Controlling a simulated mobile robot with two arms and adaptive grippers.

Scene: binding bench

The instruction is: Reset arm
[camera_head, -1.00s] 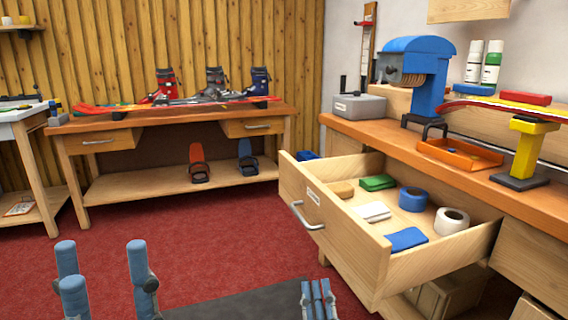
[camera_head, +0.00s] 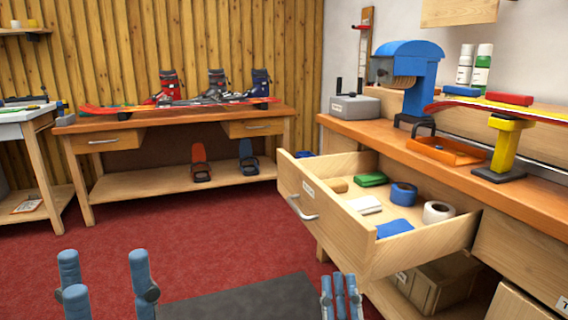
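My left gripper (camera_head: 104,263) is at the bottom left over the red floor. Its blue fingers stand wide apart with nothing between them. My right gripper (camera_head: 340,284) is at the bottom, right of centre, in front of the open drawer and apart from it. Its blue fingers are close together, with no object visible in them. Both grippers are cut off by the bottom edge of the picture.
The open drawer (camera_head: 323,208) juts out at the right, holding blue tape (camera_head: 403,194), white tape (camera_head: 438,212) and several small items. A cardboard box (camera_head: 440,284) sits below. Red carpet (camera_head: 200,240) is clear before the ski bench (camera_head: 180,121).

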